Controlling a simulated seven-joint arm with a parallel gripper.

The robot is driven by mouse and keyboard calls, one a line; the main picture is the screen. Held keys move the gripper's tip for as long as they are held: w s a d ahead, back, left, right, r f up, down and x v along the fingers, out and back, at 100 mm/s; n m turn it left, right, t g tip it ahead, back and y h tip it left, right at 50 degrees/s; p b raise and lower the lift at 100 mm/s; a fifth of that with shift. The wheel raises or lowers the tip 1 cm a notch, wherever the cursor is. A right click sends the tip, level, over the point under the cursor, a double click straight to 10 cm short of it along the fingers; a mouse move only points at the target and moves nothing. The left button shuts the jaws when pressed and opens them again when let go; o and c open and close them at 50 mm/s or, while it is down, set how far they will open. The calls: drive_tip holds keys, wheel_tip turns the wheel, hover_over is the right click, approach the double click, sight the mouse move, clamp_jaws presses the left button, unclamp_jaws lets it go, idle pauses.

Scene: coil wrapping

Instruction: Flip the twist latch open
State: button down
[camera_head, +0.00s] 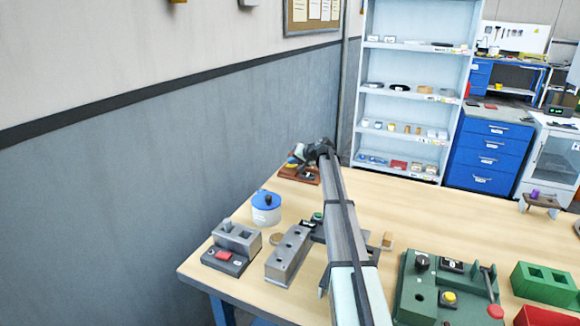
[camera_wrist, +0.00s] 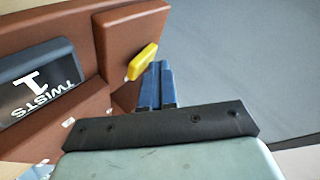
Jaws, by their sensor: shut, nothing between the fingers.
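The yellow twist latch (camera_wrist: 142,62) is mounted near the edge of a reddish-brown board (camera_wrist: 122,32) in the wrist view. It lies tilted, slanting up to the right. My gripper (camera_wrist: 157,70) has its blue fingers shut with nothing between them. The fingertips are right beside the latch, at its lower right; I cannot tell whether they touch.
The wooden table (camera_head: 440,215) holds a blue-lidded white pot (camera_head: 266,210), grey blocks (camera_head: 289,258) and a green fixture with a red-knobbed lever (camera_head: 413,303) nearer me. A grey wall stands along the left. A shelf unit (camera_head: 410,105) stands behind the table.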

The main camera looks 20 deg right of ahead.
sight(296, 167)
drive_tip(key=shift+s+r, duration=0.1)
drive_tip(key=shift+d+r, duration=0.15)
drive_tip(key=shift+r, duration=0.35)
drive_tip(key=shift+r, duration=0.1)
idle(0.3)
drive_tip(key=r, duration=0.4)
drive_tip(key=shift+s+d+r, duration=0.35)
drive_tip(key=shift+s+r, duration=0.05)
drive_tip(key=shift+a, duration=0.1)
